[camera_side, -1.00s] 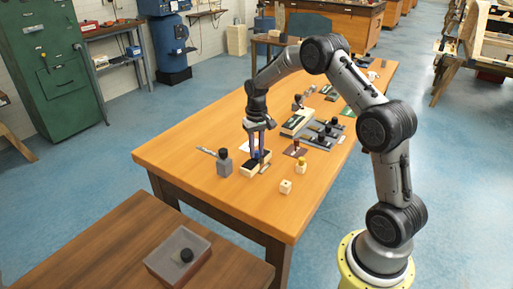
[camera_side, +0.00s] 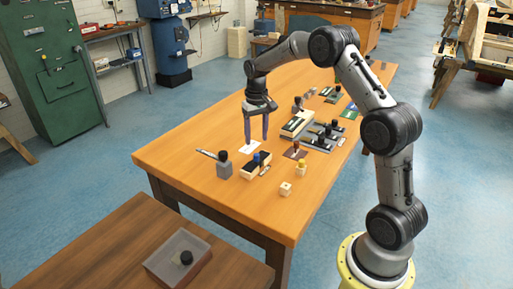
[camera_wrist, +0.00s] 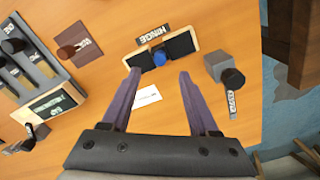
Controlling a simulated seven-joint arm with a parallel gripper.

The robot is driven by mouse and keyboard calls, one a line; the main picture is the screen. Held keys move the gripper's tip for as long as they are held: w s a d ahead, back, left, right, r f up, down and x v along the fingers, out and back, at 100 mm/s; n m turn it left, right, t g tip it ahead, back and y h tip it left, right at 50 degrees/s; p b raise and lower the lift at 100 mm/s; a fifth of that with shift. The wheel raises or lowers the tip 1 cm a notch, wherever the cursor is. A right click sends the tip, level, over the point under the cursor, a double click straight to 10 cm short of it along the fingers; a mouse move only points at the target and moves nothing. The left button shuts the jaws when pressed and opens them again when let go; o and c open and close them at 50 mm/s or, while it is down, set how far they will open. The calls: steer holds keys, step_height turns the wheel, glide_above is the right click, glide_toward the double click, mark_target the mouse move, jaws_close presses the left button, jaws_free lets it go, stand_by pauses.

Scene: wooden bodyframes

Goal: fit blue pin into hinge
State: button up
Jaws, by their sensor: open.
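The hinge (camera_wrist: 181,46) is a pale wooden block with two black parts; it also shows near the table's front in the side view (camera_side: 250,171). The blue pin (camera_wrist: 159,57) stands between the two black parts, with its round blue head showing; it also shows in the side view (camera_side: 256,158). Its shaft is hidden, so I cannot tell how deep it sits. My gripper (camera_side: 256,141) is open and empty, above and a little behind the hinge. In the wrist view its purple fingers (camera_wrist: 160,74) are spread wide, apart from the pin.
A grey block with a black knob (camera_side: 224,168) stands left of the hinge. A white card (camera_wrist: 146,97) lies behind the hinge.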

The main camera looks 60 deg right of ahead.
mark_target(256, 154)
step_height(256, 154, up, 7)
stand_by(0.3)
steer(key=shift+r, duration=0.1)
stand_by(0.4)
steer(key=s+a+r+n+t, duration=0.2)
steer(key=a+r, duration=0.5)
steer(key=r, duration=0.4)
steer(key=s+a+r+n+t, duration=0.1)
steer(key=s+a+r+t, duration=0.1)
steer(key=s+a+r, duration=0.5)
steer(key=s+a+f+n+t, duration=0.1)
steer(key=s+a+f, duration=0.1)
steer(key=s, duration=0.4)
steer(key=s+a+f+n, duration=0.1)
steer(key=s+a+f, duration=0.15)
steer(key=s, duration=0.45)
steer(key=s+a+f+n, duration=0.1)
steer(key=s+f, duration=0.5)
steer(key=f, duration=0.1)
steer(key=shift+s+a+t, duration=0.25)
steer(key=shift+s+t, duration=0.05)
